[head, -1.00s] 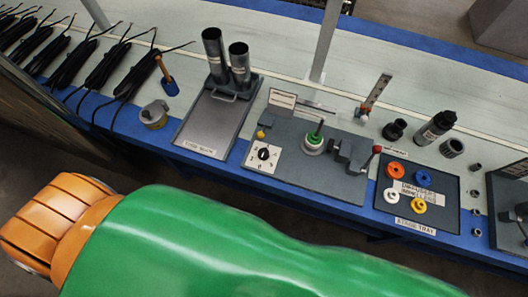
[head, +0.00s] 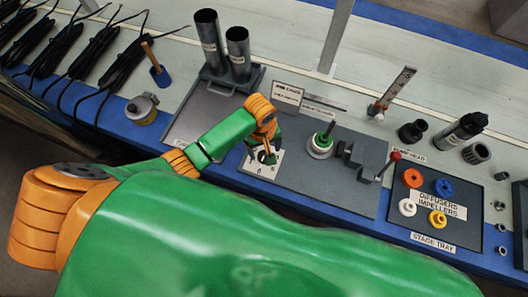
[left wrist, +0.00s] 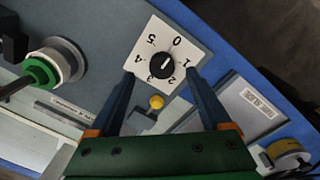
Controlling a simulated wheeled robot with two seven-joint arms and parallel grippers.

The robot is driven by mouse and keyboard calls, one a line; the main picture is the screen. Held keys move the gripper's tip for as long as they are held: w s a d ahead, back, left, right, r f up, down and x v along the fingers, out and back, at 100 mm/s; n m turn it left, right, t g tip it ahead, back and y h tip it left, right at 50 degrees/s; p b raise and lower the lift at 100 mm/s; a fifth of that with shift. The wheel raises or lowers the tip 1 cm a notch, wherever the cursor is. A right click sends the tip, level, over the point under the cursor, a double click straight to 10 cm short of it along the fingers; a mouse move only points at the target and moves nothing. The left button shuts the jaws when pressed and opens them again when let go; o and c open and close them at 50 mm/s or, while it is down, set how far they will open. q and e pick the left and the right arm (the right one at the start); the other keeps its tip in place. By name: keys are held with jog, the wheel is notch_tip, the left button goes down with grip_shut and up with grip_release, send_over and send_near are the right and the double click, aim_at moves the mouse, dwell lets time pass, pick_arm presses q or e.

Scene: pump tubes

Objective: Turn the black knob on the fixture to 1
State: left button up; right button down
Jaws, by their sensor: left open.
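The black knob (left wrist: 162,66) sits at the middle of a white dial plate (left wrist: 150,45) marked 0 to 5, on the grey fixture (head: 330,185). A pale pointer mark shows on it, but I cannot clearly tell which number it faces. My left gripper (left wrist: 162,74) is open, its fingers on either side of the plate's near part, with the knob centred just beyond the tips. I cannot tell whether they touch the plate. In the head view my left gripper (head: 267,158) is over the dial and hides part of it. My right gripper is not in view.
A yellow button (left wrist: 156,102) lies between the fingers. A green-and-white fitting (head: 320,145) and a red-tipped lever (head: 394,157) stand to the right on the fixture. Two metal tubes (head: 238,55) stand behind left. A stage tray (head: 398,228) lies to the right.

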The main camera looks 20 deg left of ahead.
pick_arm(q)
jog(key=shift+w+a+r+n, duration=0.15)
jog(key=shift+w+r+n, duration=0.25)
jog(key=shift+r, duration=0.05)
jog(key=shift+f+y, duration=0.25)
jog(key=shift+y, duration=0.05)
notch_tip(320, 180, down, 6)
jog(key=shift+f+b, duration=0.1)
jog(key=shift+b, duration=1.1)
grip_shut()
